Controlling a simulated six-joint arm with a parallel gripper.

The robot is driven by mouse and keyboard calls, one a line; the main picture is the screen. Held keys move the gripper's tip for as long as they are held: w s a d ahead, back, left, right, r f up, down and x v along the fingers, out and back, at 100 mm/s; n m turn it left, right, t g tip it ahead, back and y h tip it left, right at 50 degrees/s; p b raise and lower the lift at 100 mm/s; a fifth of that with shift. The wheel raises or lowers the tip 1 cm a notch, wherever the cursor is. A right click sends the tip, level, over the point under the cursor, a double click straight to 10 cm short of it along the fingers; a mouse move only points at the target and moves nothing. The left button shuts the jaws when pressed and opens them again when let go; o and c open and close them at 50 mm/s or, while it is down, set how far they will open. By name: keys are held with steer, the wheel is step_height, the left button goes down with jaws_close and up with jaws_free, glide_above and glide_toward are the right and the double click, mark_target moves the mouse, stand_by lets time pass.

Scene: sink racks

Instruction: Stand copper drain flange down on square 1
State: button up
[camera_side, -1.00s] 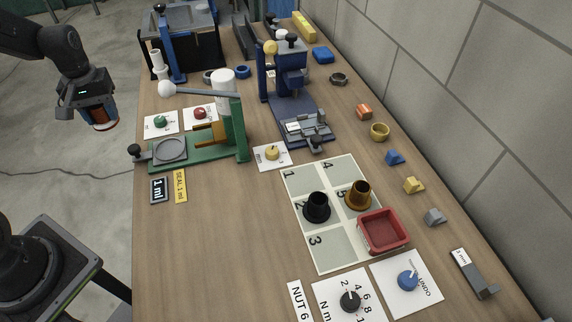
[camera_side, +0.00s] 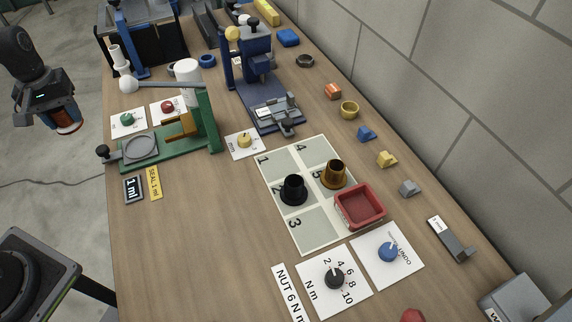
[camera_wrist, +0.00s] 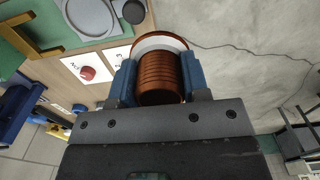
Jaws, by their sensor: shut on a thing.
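The copper drain (camera_wrist: 160,78) is a ribbed copper cylinder with a wider flange at its far end, facing away from my gripper (camera_wrist: 158,84). The blue fingers are shut on its sides. In the side view my gripper (camera_side: 62,112) is at the far left, off the table, with the copper drain (camera_side: 68,128) hanging flange lowermost and slightly tilted. Square 1 (camera_side: 279,164) is the bare upper-left square of the numbered board (camera_side: 318,246). A black drain (camera_side: 293,189) stands flange down on square 2. A brown-orange drain (camera_side: 335,174) stands on square 5.
A red tray (camera_side: 360,224) sits at the board's lower right. The green lever press (camera_side: 208,125) and blue press (camera_side: 262,95) stand behind the board. Bare wood lies left of the board.

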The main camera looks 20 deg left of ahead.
step_height(320, 180, up, 11)
steer(key=w+d+r, duration=0.2)
steer(key=w+d, duration=0.9)
glide_above(278, 165)
step_height(278, 165, down, 18)
steer(key=shift+w+f, duration=0.1)
steer(key=shift+f, duration=2.5)
steer(key=shift+f, duration=1.15)
